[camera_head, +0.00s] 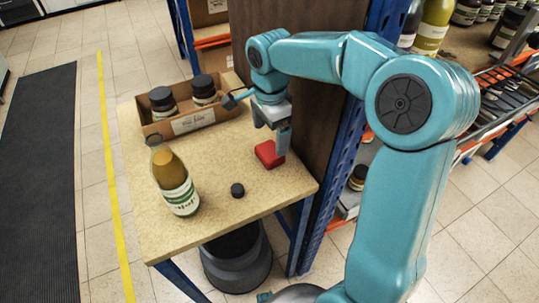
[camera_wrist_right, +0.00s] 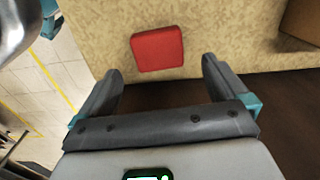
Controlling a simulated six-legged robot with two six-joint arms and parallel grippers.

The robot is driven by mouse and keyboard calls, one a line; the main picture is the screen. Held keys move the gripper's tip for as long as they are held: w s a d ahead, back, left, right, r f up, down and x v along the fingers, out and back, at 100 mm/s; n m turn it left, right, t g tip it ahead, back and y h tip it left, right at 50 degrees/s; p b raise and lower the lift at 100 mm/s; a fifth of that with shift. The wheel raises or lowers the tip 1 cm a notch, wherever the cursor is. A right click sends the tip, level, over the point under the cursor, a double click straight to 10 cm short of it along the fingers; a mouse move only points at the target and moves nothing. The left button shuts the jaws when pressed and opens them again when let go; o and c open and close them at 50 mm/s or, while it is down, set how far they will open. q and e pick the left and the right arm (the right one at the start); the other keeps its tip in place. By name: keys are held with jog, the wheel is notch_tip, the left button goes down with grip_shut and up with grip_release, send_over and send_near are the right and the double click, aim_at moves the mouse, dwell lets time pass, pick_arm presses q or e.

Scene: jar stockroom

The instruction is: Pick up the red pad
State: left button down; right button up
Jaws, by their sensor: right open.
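The red pad (camera_head: 269,153) lies flat on the wooden table near its right edge, by the brown panel. My right gripper (camera_head: 283,138) is just above the pad in the head view and hides part of it. In the right wrist view the red pad (camera_wrist_right: 157,49) is a rounded square, clear of the fingers and beyond their tips. The right gripper (camera_wrist_right: 160,77) is open there, with nothing between its fingers. My left gripper is in neither view.
On the table (camera_head: 222,214) stand a bottle (camera_head: 174,178) and a small black cap (camera_head: 237,190). A cardboard box (camera_head: 193,121) with dark-lidded jars sits at the back. A brown panel (camera_head: 310,101) and blue shelving rise close on the right. A dark bin (camera_head: 236,262) stands below.

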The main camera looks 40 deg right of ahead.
aim_at(270, 151)
notch_tip(270, 151, down, 6)
jog(key=shift+a+r+b, duration=0.1)
jog(key=shift+r+b, duration=0.05)
jog(key=shift+b, duration=0.35)
jog(key=shift+s, duration=0.1)
jog(key=c, duration=1.1)
